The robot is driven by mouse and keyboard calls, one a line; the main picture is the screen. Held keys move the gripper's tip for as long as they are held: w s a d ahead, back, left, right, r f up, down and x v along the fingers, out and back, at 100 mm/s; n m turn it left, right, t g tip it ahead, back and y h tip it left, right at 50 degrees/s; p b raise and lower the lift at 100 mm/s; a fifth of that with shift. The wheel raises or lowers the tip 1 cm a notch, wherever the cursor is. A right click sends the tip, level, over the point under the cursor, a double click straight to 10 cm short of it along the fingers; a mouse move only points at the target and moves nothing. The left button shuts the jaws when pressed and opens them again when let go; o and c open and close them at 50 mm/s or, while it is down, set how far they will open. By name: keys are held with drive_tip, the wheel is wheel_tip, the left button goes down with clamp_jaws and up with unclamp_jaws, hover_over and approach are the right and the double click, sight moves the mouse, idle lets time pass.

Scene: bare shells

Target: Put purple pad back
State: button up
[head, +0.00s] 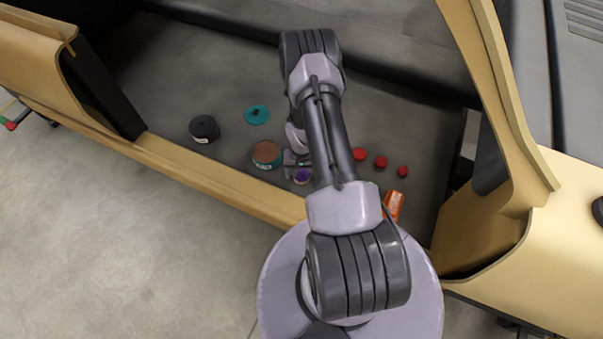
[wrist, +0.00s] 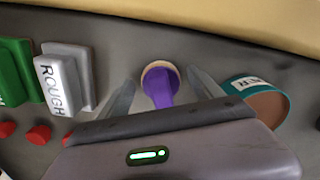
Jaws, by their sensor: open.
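The purple pad (wrist: 160,86) shows in the wrist view as a purple piece with a pale tan round end. It stands on the dark grey floor of the opening. In the head view it is a small purple spot (head: 302,176) at my gripper's end, partly hidden by it. My gripper (wrist: 162,86) is open, with one finger to each side of the purple pad. I cannot tell whether the fingers touch it. The pad's lower part is hidden behind the gripper body.
A teal tin with brown contents (wrist: 266,100) is close to the right finger. A grey block marked ROUGH (wrist: 62,82) and a green block (wrist: 14,72) lie left, near red pieces (wrist: 38,134). A black tin (head: 204,129), teal lid (head: 257,114) and orange box (head: 394,205) lie farther off.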

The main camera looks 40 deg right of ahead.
wheel_tip(320, 180, up, 12)
drive_tip(key=r+p, duration=0.1)
drive_tip(key=p, duration=0.3)
wheel_tip(320, 180, up, 8)
hover_over(301, 172)
drive_tip(key=w+a, duration=0.1)
drive_tip(key=w, duration=0.3)
drive_tip(key=w+a+r+n+t, duration=0.1)
drive_tip(key=a+r, duration=0.3)
drive_tip(key=r, duration=0.4)
drive_tip(key=a+r+n+t, duration=0.1)
drive_tip(key=a+r, duration=0.3)
drive_tip(key=r, duration=0.5)
drive_tip(key=s+a+r+n+t, duration=0.1)
drive_tip(key=s+a+r, duration=0.2)
drive_tip(key=a+r, duration=0.3)
drive_tip(key=s+a+r+t, duration=0.1)
drive_tip(key=s+a+r, duration=0.25)
drive_tip(key=r, duration=0.35)
drive_tip(key=s+a+r+n+t+y, duration=0.1)
drive_tip(key=s+a+r+y, duration=0.1)
drive_tip(key=s+a+r, duration=0.4)
drive_tip(key=s+a, duration=0.2)
drive_tip(key=s, duration=0.2)
drive_tip(key=shift+s+a+n+t, duration=0.15)
drive_tip(key=shift+s+n+t, duration=0.15)
drive_tip(key=shift+s+t, duration=0.1)
